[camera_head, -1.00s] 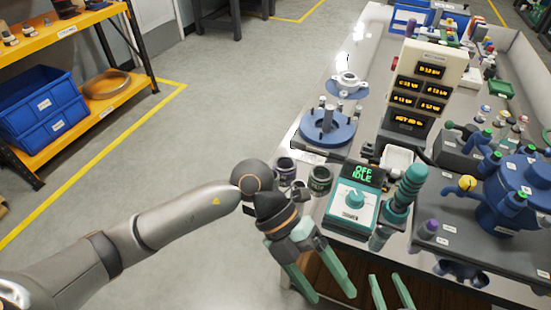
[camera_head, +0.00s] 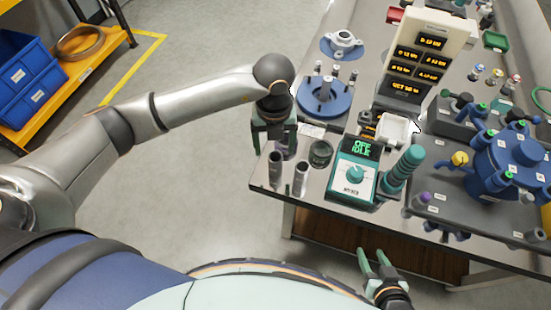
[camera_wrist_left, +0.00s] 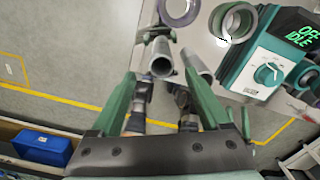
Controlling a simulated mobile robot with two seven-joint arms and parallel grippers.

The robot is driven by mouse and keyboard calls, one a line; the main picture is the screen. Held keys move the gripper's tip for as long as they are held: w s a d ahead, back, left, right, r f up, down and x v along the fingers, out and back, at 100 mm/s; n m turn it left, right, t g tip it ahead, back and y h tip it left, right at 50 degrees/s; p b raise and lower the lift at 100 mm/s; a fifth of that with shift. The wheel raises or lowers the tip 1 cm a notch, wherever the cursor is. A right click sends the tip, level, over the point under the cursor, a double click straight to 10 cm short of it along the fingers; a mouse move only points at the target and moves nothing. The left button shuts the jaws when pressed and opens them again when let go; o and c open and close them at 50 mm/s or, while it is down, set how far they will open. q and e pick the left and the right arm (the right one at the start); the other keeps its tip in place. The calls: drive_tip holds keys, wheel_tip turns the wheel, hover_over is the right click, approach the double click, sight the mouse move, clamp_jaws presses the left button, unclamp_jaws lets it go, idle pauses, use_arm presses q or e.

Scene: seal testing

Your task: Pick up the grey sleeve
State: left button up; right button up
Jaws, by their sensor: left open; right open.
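Two upright grey hollow cylinders stand near the table's front left corner, a darker grey one (camera_head: 275,172) and a lighter grey one (camera_head: 300,180). I cannot tell for sure which is the grey sleeve. In the left wrist view one grey tube (camera_wrist_left: 162,62) shows ahead between the fingertips, and the other (camera_wrist_left: 198,66) is by the right finger. My left gripper (camera_head: 274,148) is open and empty, pointing down just behind the cylinders; it also shows in the wrist view (camera_wrist_left: 161,78). My right gripper (camera_head: 372,252) is open and empty, low in front of the table.
A purple ring-shaped part (camera_wrist_left: 180,8) and a dark green cup (camera_head: 320,154) stand behind the cylinders. A teal control box (camera_head: 353,180) reading OFF IDLE is to their right. A blue round fixture (camera_head: 325,98) stands behind. The table edge is close in front.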

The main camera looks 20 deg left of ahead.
sight(276, 165)
use_arm(q)
drive_tip(key=f, duration=0.8)
drive_tip(key=shift+s+d+f, duration=0.15)
drive_tip(key=shift+d+f, duration=0.05)
drive_tip(key=shift+f, duration=0.15)
drive_tip(key=shift+r, duration=0.1)
clamp_jaws()
idle(0.4)
